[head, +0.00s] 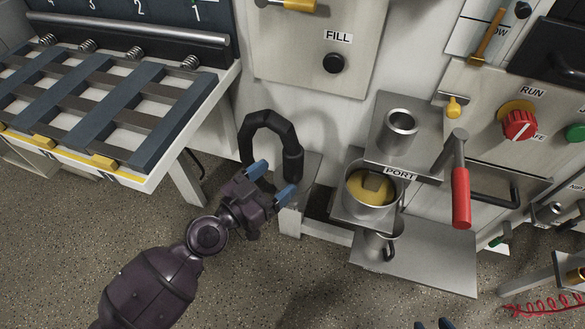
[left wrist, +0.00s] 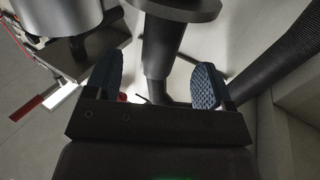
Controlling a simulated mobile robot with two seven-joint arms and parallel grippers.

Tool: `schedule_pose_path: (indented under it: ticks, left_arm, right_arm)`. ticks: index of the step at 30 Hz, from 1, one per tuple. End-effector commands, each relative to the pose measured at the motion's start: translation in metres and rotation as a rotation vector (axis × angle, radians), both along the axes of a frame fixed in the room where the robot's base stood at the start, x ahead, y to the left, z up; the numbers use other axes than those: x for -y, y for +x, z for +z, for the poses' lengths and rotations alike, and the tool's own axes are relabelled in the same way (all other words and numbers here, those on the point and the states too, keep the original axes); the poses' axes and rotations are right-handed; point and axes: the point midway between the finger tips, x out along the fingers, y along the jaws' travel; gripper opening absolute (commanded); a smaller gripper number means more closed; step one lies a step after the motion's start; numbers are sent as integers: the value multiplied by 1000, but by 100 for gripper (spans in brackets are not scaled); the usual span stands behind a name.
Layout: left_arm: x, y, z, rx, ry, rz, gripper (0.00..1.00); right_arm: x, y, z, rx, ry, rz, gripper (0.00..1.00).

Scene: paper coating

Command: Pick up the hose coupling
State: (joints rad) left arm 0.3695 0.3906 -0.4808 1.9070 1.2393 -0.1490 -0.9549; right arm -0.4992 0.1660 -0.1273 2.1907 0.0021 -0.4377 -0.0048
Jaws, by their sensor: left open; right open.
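The hose coupling (head: 292,162) is the dark end of a thick black hose (head: 262,122) that arches beside the white machine front, above a small grey stand. My left gripper (head: 272,181) is open just in front of and below the coupling, its blue fingertips spread. In the left wrist view a dark cylinder with a wide flange, apparently the coupling (left wrist: 165,45), stands between the open fingers (left wrist: 156,82); I cannot tell whether they touch it. Only the blue fingertips of my right gripper (head: 433,324) show at the bottom edge of the head view.
A slatted rack (head: 100,100) with a white frame stands to the left. The speckled floor in front is clear.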

Motion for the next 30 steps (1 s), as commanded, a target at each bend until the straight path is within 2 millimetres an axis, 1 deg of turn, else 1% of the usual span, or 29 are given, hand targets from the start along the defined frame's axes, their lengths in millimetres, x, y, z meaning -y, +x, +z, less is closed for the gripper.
schedule_pose_path:
  ticks: [7, 16, 19, 26, 27, 29, 30]
  left_arm:
    - [10, 10, 0, -1, -1, 0, 76]
    - [36, 38, -3, -1, -1, 0, 76]
    - [40, 42, -3, -1, 1, 0, 76]
    - [41, 42, -5, -3, 1, 0, 76]
    - [41, 42, -5, -3, 1, 0, 74]
    - [41, 42, -5, -2, 1, 0, 65]
    - [41, 42, -4, -2, 1, 0, 59]
  right_arm:
    - [-1, 4, 3, 9, 4, -1, 43]
    - [-1, 7, 7, 21, 7, -1, 43]
    - [-1, 7, 8, 22, 7, -2, 43]
    - [-2, 6, 6, 19, 8, -2, 43]
    - [-2, 5, 6, 18, 8, -2, 43]
    - [-2, 5, 6, 17, 7, -2, 43]
    - [-2, 5, 6, 17, 7, -2, 43]
